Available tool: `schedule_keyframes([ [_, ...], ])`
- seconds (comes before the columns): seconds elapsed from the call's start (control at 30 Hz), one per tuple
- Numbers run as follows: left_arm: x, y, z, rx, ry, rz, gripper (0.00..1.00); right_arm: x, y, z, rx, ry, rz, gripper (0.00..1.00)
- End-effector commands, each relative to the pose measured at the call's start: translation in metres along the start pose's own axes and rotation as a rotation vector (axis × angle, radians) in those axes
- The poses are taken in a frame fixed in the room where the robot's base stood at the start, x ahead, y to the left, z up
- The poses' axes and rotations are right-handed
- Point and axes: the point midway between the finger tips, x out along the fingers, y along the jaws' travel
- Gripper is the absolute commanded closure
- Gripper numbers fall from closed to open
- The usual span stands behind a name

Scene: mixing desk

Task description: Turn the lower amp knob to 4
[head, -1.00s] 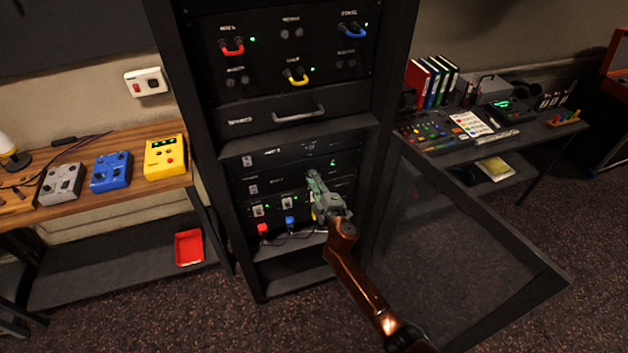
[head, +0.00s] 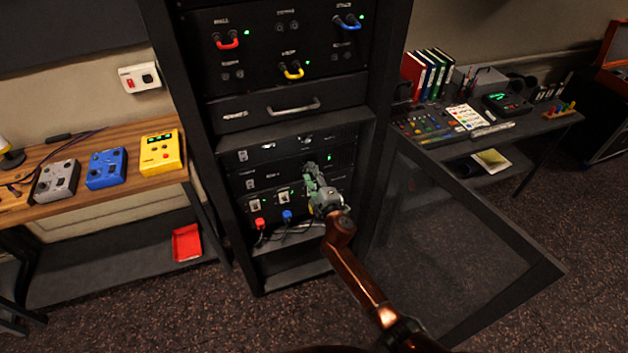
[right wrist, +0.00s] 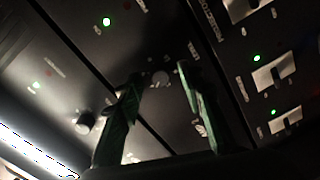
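The lower amp (head: 264,179) is a black panel in the open rack, under the upper amp (head: 258,157). In the right wrist view a small round grey knob (right wrist: 160,78) on the lower amp lies between my fingertips as seen from the camera. I cannot tell whether the fingers touch it, or read its setting. My right gripper (head: 310,170) is in front of the lower amp and hides this knob in the head view. Its two green fingers stand apart in the right wrist view (right wrist: 160,88). Another knob (right wrist: 85,122) sits on the upper amp. My left gripper is not in view.
A switch panel (head: 268,200) with red and blue plugs lies below the lower amp. A drawer (head: 262,117) is above the amps. The rack's glass door (head: 450,250) stands open at the right. Side tables hold pedals (head: 106,168) and a mixer (head: 432,128).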

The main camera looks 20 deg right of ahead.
Motion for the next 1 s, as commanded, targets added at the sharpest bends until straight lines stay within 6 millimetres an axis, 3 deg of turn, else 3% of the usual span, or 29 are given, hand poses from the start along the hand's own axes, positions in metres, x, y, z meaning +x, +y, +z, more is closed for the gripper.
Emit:
schedule_keyframes([
  [0.17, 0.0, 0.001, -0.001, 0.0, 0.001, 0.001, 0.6, -0.022, -0.001, 0.001, -0.003, 0.0, -0.001, 0.65],
  [0.4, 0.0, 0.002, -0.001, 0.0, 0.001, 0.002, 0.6, -0.073, -0.002, 0.001, 0.0, 0.0, -0.002, 0.65],
  [0.6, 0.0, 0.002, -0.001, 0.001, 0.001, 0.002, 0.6, -0.105, -0.001, 0.001, 0.0, -0.001, -0.002, 0.65],
  [1.0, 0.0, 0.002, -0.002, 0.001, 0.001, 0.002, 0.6, -0.118, -0.001, 0.0, -0.001, 0.0, -0.001, 0.65],
])
